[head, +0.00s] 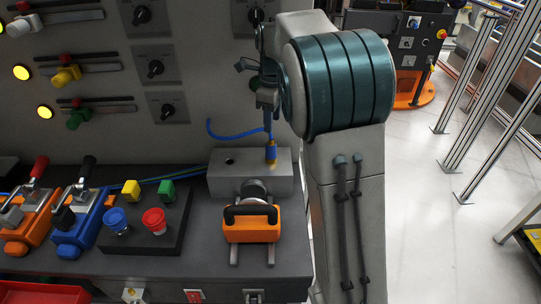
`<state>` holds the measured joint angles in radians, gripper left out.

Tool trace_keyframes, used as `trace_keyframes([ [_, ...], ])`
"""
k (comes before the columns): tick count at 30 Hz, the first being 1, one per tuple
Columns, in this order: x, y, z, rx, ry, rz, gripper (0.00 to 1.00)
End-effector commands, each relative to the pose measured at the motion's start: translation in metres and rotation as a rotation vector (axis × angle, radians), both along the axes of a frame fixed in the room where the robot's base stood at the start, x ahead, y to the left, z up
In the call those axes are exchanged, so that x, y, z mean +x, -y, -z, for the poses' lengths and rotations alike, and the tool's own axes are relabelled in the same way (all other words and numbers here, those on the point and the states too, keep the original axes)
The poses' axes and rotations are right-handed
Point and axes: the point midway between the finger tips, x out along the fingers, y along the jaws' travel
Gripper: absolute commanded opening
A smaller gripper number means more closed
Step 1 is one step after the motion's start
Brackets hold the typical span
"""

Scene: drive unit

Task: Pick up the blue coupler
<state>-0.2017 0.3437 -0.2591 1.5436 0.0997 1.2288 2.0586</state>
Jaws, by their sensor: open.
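The blue coupler (271,152) stands upright at the right end of a grey block (222,186), with a brass-coloured part at its lower end. A blue hose (232,135) runs from its top and curls away to the left. My gripper (266,100) is above the coupler, near the panel, and points downward. It is open, and the coupler is seated in the block below it. My arm's large teal joint hides part of the gripper, and the exact gap between fingertips and coupler is hard to judge.
The block has an empty hole (229,161) on its left. An orange unit with a black handle (251,222) sits in front. A black button box (143,236) and blue and orange toggle clamps (80,222) stand left. A panel with knobs and sliders (182,60) rises behind.

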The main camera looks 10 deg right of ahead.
Motion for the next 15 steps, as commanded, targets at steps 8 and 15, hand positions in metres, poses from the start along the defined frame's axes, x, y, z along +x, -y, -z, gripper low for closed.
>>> trace_keyframes([
  [8, 0.027, -0.005, 0.02, -0.016, -0.022, 0.218, 0.44],
  [15, 0.027, -0.003, 0.062, -0.016, -0.026, 0.228, 0.44],
])
